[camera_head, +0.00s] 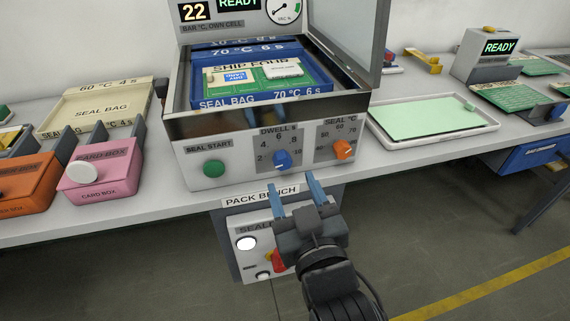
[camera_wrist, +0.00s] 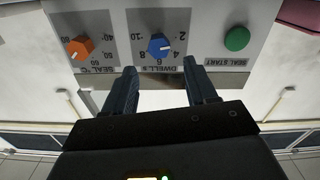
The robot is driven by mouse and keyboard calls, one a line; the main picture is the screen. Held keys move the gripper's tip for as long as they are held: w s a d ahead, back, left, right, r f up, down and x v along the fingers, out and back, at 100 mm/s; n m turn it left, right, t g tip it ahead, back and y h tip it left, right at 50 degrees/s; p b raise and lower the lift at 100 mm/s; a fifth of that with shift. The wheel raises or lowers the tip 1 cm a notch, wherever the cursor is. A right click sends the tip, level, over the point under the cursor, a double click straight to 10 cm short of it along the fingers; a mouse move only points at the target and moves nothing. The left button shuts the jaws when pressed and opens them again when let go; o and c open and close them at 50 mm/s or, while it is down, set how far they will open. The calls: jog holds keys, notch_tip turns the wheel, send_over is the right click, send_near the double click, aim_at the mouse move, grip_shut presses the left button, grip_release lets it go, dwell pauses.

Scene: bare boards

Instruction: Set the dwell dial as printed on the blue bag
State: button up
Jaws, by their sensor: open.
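The blue dwell dial (camera_head: 282,159) is on the sealer's front panel, its scale running from 2 to 10. It also shows in the upside-down wrist view (camera_wrist: 159,44), where its white mark seems to point near 4; I cannot read it exactly. The blue bag (camera_head: 258,97) lies in the sealer and is printed "SEAL BAG 70 °C 6 s". My gripper (camera_head: 296,194) is open and empty, below and in front of the dial. In the wrist view the fingers (camera_wrist: 160,80) are apart, with the dial centred beyond their tips.
The orange temperature dial (camera_head: 343,149) is right of the dwell dial, and the green seal start button (camera_head: 214,168) is left. The raised lid (camera_head: 346,38) stands at right. A cream bag (camera_head: 96,106), pink box (camera_head: 101,177) and green-topped tray (camera_head: 430,118) are on the bench.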

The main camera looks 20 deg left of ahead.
aim_at(283, 162)
jog(key=x, duration=0.6)
jog(key=shift+w+a, duration=0.2)
jog(key=shift+w, duration=0.15)
jog(key=c, duration=1.1)
